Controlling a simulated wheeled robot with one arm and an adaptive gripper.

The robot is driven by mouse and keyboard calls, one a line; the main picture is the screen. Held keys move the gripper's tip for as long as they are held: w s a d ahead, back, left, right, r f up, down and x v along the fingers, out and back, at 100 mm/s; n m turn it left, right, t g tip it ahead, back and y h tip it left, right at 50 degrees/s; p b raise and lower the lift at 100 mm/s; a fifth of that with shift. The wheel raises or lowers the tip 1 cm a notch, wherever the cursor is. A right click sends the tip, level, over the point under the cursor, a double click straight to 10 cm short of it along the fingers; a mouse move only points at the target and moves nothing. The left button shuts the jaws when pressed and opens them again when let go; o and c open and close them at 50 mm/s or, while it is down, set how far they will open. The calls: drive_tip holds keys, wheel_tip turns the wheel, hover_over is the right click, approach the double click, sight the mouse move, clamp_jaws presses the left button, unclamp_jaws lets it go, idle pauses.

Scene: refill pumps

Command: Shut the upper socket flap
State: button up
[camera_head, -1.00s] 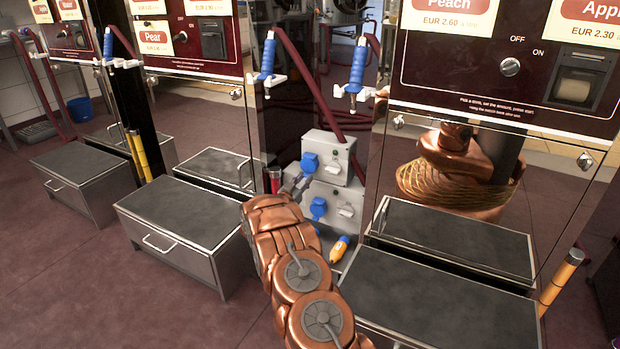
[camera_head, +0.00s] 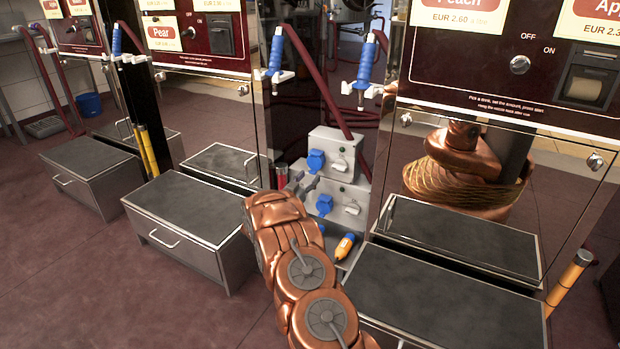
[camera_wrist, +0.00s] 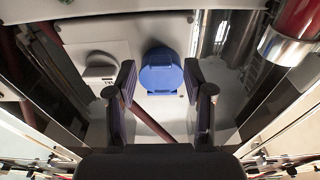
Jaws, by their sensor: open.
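The grey socket box on top (camera_head: 338,150) carries the blue upper socket flap (camera_head: 316,160) and a pale rotary switch. A second grey box below it (camera_head: 345,190) carries another blue flap (camera_head: 324,205). My gripper (camera_head: 299,184) is just in front of the boxes, left of and below the upper flap. In the wrist view my open gripper (camera_wrist: 160,82) has a finger at each side, with nothing between them. A round blue flap (camera_wrist: 160,70) shows beyond the fingertips, with a pale switch (camera_wrist: 100,68) to its left. I cannot tell how far either flap stands open.
Pump cabinets with steel step boxes (camera_head: 188,208) flank the narrow gap; hoses hang above.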

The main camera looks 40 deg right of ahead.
drive_tip(key=v, duration=1)
drive_tip(key=shift+a, duration=0.1)
